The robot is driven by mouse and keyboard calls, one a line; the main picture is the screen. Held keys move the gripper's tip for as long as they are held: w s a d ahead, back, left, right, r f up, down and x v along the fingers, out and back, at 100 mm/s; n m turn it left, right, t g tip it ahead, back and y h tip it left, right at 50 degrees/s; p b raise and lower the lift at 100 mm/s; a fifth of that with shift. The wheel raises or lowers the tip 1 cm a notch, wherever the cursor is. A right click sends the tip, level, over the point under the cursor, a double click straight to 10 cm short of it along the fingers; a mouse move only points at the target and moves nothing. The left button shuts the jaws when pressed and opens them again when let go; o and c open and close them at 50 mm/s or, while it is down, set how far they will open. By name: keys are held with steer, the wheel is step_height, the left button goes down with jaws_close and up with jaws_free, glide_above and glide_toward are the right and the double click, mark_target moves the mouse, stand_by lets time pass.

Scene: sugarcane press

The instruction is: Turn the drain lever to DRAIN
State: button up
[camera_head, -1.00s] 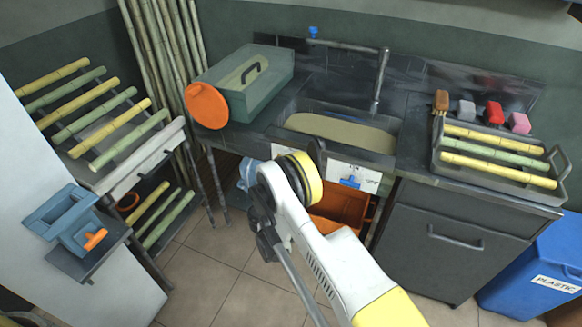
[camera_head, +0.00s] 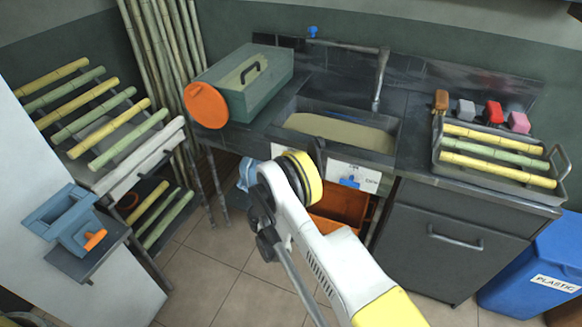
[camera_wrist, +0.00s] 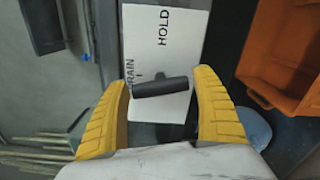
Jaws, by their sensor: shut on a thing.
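The drain lever (camera_wrist: 160,88) shows in the wrist view as a short black bar handle on a white plate (camera_wrist: 172,40). The plate is lettered HOLD near its top and DRAIN at its left edge, and the handle lies close to the DRAIN lettering. My gripper (camera_wrist: 161,84) has its two yellow fingers on either side of the handle and is shut on it. Finger contact is hard to make out in the picture. In the head view my arm hides the lever and most of the gripper below the sink (camera_head: 290,117).
An orange crate (camera_head: 340,207) stands under the sink and shows at the right in the wrist view (camera_wrist: 290,50). A green box (camera_head: 270,92) and a cane tray (camera_head: 553,162) stand on the counter.

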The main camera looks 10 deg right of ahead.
steer(key=shift+m, duration=1.5)
steer(key=o, duration=1.1)
steer(key=shift+o, duration=0.2)
steer(key=shift+r, duration=0.1)
